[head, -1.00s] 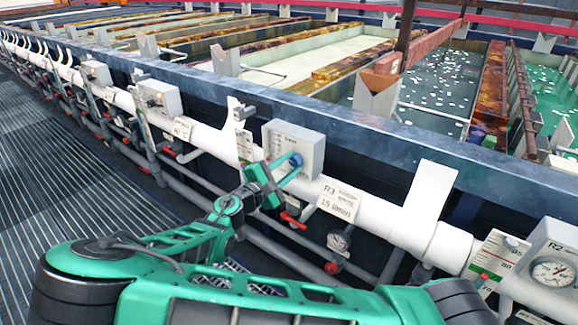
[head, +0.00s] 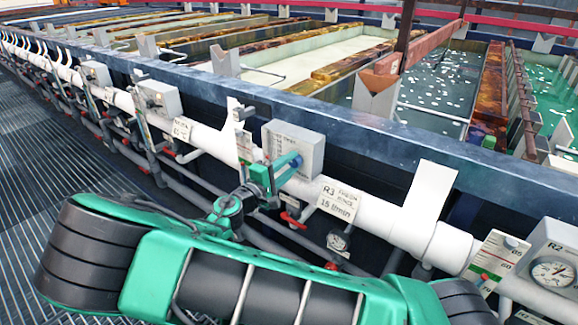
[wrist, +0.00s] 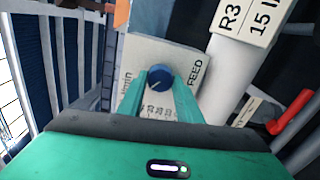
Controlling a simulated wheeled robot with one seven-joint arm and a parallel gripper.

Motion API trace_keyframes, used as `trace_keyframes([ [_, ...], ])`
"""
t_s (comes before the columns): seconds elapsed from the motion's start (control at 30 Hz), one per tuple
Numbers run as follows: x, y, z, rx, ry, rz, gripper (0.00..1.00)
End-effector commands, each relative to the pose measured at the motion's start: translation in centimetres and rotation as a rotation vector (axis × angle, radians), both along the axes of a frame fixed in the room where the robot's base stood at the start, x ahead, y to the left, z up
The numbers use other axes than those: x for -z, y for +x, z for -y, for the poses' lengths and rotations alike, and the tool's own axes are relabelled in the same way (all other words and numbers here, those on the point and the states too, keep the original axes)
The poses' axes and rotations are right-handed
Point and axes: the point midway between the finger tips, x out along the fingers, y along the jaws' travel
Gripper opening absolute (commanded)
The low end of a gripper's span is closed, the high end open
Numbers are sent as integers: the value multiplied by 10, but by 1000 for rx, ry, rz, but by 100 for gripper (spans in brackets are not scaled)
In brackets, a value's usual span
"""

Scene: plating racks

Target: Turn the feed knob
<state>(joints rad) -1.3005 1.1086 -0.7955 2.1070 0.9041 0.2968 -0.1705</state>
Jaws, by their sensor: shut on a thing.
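The feed knob (wrist: 158,78) is a round blue knob with a pale pointer line, on the face of a grey box (wrist: 185,55) marked FEED. In the head view the knob (head: 296,161) shows at the front of the box (head: 305,145), partly hidden by my gripper. My gripper (head: 279,174) reaches it from the left. In the wrist view the green fingers of my gripper (wrist: 158,82) are on both sides of the knob and shut on it. The scale numbers below the knob are partly covered by the fingers.
A white pipe (head: 385,222) runs along the tank wall beside the box. An R3 15 l/min label (head: 340,199) and a red valve handle (head: 292,220) are close on the right. A gauge box (head: 553,270) stands farther right. Grating floor (head: 75,170) lies at left.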

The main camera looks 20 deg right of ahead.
Motion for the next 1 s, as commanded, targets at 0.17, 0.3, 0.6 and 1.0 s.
trace_keyframes([
  [0.17, 2, -1, 0, 0, 4, -2, 9],
  [0.3, 3, -1, 0, 1, 4, -3, 9],
  [0.6, 2, -1, 0, -1, 3, -2, 50],
  [1.0, 1, -17, -26, -5, 3, -1, 50],
])
